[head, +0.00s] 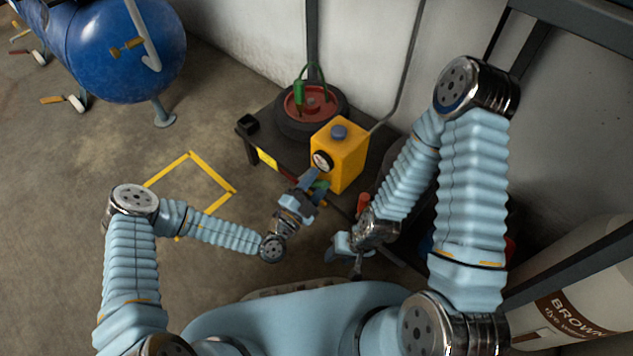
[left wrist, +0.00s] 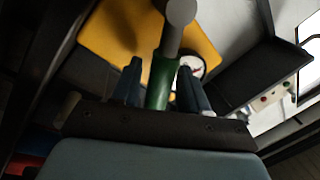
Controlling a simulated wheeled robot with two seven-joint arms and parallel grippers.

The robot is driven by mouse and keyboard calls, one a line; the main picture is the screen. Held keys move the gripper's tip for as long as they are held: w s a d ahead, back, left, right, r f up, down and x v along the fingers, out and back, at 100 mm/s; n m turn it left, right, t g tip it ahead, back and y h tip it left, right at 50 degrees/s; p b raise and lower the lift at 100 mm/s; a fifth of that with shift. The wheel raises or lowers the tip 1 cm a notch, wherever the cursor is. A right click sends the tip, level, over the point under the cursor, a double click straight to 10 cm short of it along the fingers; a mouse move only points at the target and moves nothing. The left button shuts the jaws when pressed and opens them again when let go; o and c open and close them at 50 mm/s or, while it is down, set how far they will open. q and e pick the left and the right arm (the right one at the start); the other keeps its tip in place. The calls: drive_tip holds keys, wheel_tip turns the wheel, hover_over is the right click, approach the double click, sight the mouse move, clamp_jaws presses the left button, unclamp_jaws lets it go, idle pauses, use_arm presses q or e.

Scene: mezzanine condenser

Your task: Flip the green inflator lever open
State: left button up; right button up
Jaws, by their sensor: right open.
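The inflator is a yellow box (head: 345,160) with a round gauge (head: 321,160) and a blue cap, standing on a dark low platform against the wall. My left gripper (head: 311,180) is at the box's front side. In the left wrist view, the green lever (left wrist: 161,84) stands between my left gripper's two dark fingers (left wrist: 161,90), which lie close along both sides of it. A grey round-ended rod (left wrist: 178,25) extends above the green part. My right gripper (head: 346,250) is open and empty, low, to the right of the left gripper.
A dark wheel (head: 310,108) with a red hub and a green fitting lies behind the box. A red handle (head: 362,203) shows close to my right wrist. A blue tank (head: 120,50) stands at the upper left. The floor around the yellow taped outline (head: 215,165) is clear.

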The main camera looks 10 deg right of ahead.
use_arm(q)
drive_tip(key=shift+a, duration=0.1)
drive_tip(key=p+v, duration=0.1)
drive_tip(key=v, duration=1.2)
drive_tip(key=shift+s+a+f, duration=0.1)
drive_tip(key=shift+s+a, duration=0.15)
use_arm(e)
drive_tip(key=shift+r, duration=0.5)
drive_tip(key=shift+c, duration=0.4)
